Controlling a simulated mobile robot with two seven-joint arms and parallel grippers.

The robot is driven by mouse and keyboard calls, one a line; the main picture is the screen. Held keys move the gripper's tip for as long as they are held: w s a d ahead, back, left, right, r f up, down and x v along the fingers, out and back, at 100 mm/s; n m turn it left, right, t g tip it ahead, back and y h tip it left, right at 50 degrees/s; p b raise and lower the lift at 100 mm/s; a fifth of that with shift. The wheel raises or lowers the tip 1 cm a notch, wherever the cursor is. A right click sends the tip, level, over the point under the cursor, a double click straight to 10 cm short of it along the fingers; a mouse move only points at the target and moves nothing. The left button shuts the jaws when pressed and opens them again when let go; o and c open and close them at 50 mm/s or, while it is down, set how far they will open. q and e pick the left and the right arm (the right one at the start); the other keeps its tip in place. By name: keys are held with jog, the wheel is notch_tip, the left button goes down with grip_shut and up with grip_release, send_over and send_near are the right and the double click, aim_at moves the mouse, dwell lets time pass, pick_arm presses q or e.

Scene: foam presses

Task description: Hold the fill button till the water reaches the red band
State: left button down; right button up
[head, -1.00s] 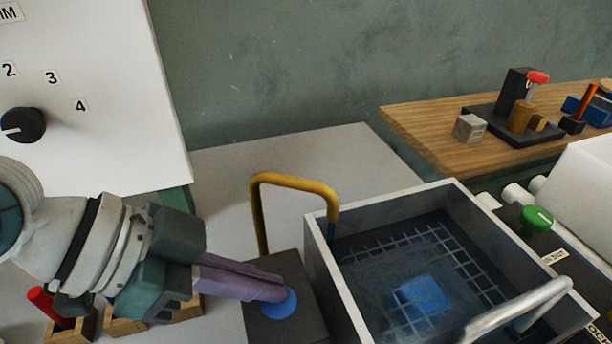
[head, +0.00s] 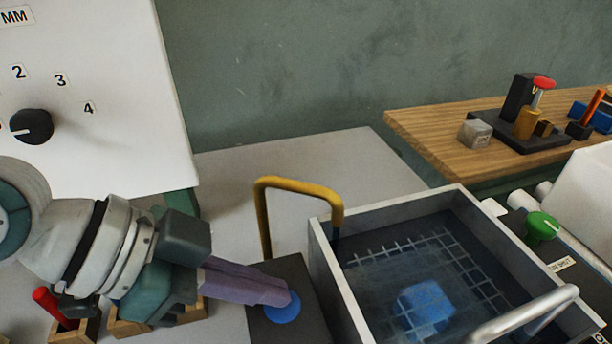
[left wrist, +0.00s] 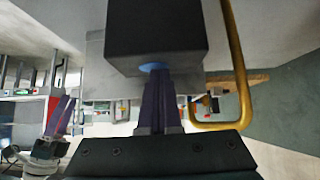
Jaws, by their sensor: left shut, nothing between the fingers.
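My left gripper (head: 290,298) is shut and empty, its purple fingertips resting on the round blue button (head: 283,312) of a dark box. In the left wrist view the fingertips meet the blue button (left wrist: 153,66) under the dark box (left wrist: 155,30). A grey open tank (head: 340,290) stands right of the box. Dark bluish water seems to cover a pale grid in it, with a blue block (head: 425,306) showing through. I cannot make out a red band or the exact water level. Purple fingers (left wrist: 60,115) at the left of the wrist view look like my right gripper; their opening is unclear.
A yellow bent pipe (head: 262,215) rises between box and tank. A metal handle (head: 525,315) crosses the tank's near right side. A green knob (head: 541,227) is to the right. A white dial panel (head: 90,60) stands at left, small wooden bins (head: 128,322) below it.

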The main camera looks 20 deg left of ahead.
pick_arm(q)
notch_tip(320, 180, up, 5)
jog(key=p, duration=0.5)
jog(key=shift+s+f, duration=0.1)
jog(key=shift+s+a+b, duration=0.35)
jog(key=shift+a, duration=0.5)
jog(key=v, duration=0.8)
jog(key=shift+w+d+r, duration=0.15)
jog(key=shift+d+r, duration=0.1)
jog(key=shift+r, duration=0.1)
